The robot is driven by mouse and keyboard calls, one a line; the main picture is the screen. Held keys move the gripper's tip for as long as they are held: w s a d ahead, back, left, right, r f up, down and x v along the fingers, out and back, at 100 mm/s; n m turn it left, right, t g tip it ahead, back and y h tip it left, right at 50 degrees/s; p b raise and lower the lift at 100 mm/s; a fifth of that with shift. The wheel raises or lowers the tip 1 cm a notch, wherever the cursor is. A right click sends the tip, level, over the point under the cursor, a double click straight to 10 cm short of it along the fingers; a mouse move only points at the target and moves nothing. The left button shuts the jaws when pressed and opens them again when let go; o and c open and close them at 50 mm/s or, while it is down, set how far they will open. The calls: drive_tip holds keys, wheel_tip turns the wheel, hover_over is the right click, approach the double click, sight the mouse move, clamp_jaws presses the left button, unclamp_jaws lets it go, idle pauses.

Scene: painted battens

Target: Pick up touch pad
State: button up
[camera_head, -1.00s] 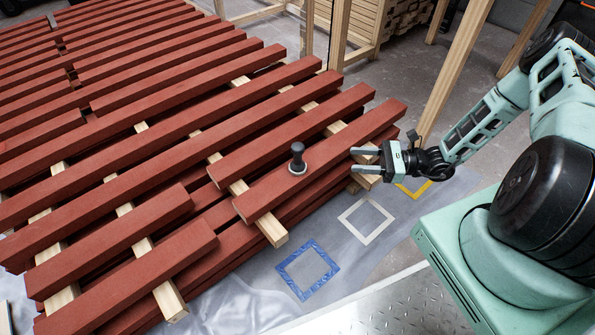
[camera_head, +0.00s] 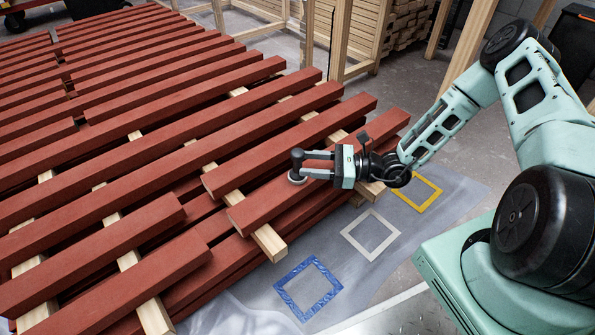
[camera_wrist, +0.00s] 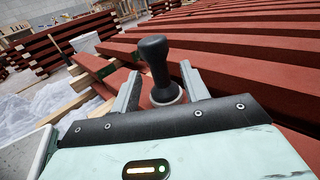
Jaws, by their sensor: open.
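The touch pad (camera_head: 297,176) is a small black knob handle on a pale round base, standing upright on the front red batten. In the wrist view the touch pad (camera_wrist: 158,65) shows its black handle rising between the two fingers, with the pale rim of its base low between them. My gripper (camera_head: 304,164) is open and level at the touch pad, with its fingers on either side of it. In the wrist view my gripper (camera_wrist: 160,88) has visible space at the fingers; I cannot tell whether either finger touches the handle. In the head view the fingers partly hide the touch pad.
Red battens (camera_head: 150,120) lie in rows on bare wood bearers (camera_head: 268,242). Blue (camera_head: 308,288), white (camera_head: 370,235) and yellow (camera_head: 427,192) square outlines mark the grey sheet in front. Wooden posts (camera_head: 340,40) stand behind.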

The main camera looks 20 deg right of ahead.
sight(297, 162)
drive_tip(key=b+x, duration=0.1)
drive_tip(key=x, duration=0.2)
drive_tip(key=shift+a+b, duration=0.2)
drive_tip(key=shift+b, duration=0.2)
drive_tip(key=shift+w+a+r, duration=0.1)
drive_tip(key=shift+a, duration=0.05)
clamp_jaws()
wheel_tip(297, 162, up, 10)
drive_tip(key=p, duration=0.6)
drive_tip(key=shift+p, duration=0.3)
drive_tip(key=c, duration=0.9)
unclamp_jaws()
